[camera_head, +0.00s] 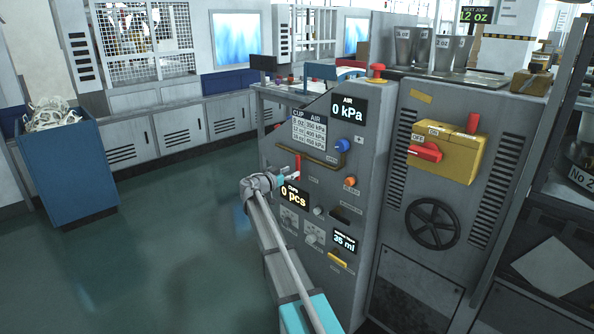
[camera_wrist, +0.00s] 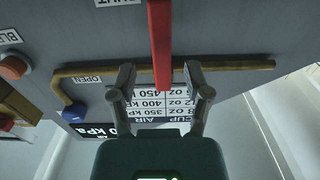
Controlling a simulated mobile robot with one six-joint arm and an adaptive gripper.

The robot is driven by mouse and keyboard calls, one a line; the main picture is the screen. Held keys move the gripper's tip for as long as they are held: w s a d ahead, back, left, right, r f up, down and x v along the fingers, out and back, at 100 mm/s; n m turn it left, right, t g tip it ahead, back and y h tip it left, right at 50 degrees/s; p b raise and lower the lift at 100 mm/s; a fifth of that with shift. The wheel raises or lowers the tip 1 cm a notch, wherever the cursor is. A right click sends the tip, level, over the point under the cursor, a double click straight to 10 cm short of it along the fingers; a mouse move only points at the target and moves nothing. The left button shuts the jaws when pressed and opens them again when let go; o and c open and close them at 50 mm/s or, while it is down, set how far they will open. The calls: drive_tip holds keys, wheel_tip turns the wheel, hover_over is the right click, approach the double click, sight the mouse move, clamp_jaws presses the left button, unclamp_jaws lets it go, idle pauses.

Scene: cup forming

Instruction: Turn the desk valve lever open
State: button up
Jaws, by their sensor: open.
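In the wrist view, which is upside down, the lever (camera_wrist: 160,45) runs across the pipe (camera_wrist: 235,66). An OPEN label (camera_wrist: 87,79) is beside the pipe, and a SHUT label (camera_wrist: 118,2) is at the top edge. My gripper (camera_head: 278,179) is close to the panel by the lever. In the wrist view my gripper (camera_wrist: 160,77) is open, with the lever's end between its fingers and gaps on both sides.
A blue knob (camera_head: 342,145) and an orange BLEED button (camera_head: 350,182) are right of the lever. The air display (camera_head: 347,108) reads 0 kPa. A yellow switch box (camera_head: 447,150) and black handwheel (camera_head: 432,224) are further right. Open floor (camera_head: 180,235) lies left.

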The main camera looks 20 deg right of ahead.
sight(297, 169)
drive_tip(key=shift+x, duration=2.05)
clamp_jaws()
